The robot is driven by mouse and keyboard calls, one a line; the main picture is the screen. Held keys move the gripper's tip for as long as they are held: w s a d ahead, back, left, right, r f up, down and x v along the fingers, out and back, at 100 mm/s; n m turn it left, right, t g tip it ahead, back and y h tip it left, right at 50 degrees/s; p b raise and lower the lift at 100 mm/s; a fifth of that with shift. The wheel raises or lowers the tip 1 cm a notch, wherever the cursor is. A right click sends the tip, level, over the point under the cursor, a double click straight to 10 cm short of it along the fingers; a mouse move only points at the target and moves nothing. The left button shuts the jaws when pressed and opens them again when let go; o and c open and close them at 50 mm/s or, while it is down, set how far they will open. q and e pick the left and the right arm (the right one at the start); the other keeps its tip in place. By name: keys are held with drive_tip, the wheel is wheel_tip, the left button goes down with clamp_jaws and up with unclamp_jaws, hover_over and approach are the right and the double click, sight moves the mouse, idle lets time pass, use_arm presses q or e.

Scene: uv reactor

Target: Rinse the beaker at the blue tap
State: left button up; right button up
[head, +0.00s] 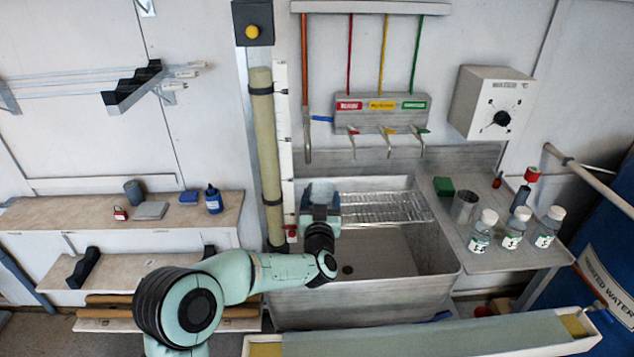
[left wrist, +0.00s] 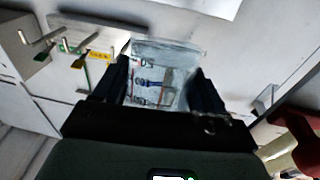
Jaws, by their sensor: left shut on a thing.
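My left gripper (head: 320,208) is above the left part of the steel sink (head: 400,290). It is shut on a clear beaker (head: 322,188). In the left wrist view the beaker (left wrist: 165,70) sits between the two dark fingers, with markings on its wall. I cannot tell whether it holds liquid. No water stream shows. My right gripper is not in view.
Taps with red, yellow and green levers hang over the sink. A wire rack (head: 385,208) spans its back. The right ledge holds a metal cup (head: 465,206), a green block (head: 443,187) and labelled bottles (head: 513,228). A vertical pipe (head: 267,150) stands left of the sink.

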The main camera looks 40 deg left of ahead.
use_arm(q)
drive_tip(key=shift+s+d+r+p, duration=0.3)
drive_tip(key=shift+s+d+r, duration=0.55)
drive_tip(key=shift+r, duration=0.15)
drive_tip(key=shift+s+d+r+p, duration=0.25)
drive_tip(key=shift+s+d+r, duration=0.55)
drive_tip(key=shift+r, duration=0.15)
drive_tip(key=shift+s+d+r, duration=0.1)
drive_tip(key=shift+s, duration=0.05)
